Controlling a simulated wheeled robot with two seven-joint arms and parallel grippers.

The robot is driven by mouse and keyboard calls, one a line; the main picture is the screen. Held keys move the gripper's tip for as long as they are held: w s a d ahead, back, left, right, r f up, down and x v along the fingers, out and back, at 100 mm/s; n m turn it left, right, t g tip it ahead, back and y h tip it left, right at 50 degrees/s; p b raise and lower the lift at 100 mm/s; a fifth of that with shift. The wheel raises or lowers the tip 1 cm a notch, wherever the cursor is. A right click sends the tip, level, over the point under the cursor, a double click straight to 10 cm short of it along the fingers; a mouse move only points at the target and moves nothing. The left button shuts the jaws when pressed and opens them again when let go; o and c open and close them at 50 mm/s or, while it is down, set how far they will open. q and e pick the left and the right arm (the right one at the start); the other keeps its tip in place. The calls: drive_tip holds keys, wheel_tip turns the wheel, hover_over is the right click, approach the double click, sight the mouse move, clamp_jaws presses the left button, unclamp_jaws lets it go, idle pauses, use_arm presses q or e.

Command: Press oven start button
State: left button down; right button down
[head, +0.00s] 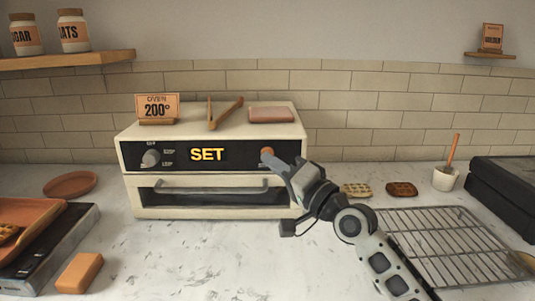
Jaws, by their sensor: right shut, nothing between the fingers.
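A cream countertop oven (222,199) stands at the middle of the counter against the tiled wall. Its black panel has a knob (151,158) at the left and a display (207,154) reading "SET" in yellow. A round orange-brown start button (267,153) shows at the panel's right end. My right gripper (272,160) is shut and empty, with its tip at the button and partly covering it. I cannot tell whether the tip touches the button. The oven door with its grey handle (211,187) is closed. My left gripper is not in view.
On the oven top are a sign (157,108) reading "OVEN 200°", wooden tongs (225,114) and a pinkish block (271,114). A sponge-like block (79,272) lies front left. The front middle counter is clear.

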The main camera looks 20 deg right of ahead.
drive_tip(key=shift+w, duration=0.1)
idle(0.7)
drive_tip(key=shift+w+d+b, duration=0.1)
drive_tip(key=shift+w+b, duration=0.2)
drive_tip(key=shift+w+d+b, duration=0.1)
drive_tip(key=shift+w+b, duration=0.2)
drive_tip(key=shift+w, duration=0.05)
idle(0.6)
drive_tip(key=shift+s, duration=0.15)
drive_tip(key=shift+s+a+p, duration=0.2)
drive_tip(key=shift+s+p, duration=0.4)
drive_tip(key=shift+p, duration=0.05)
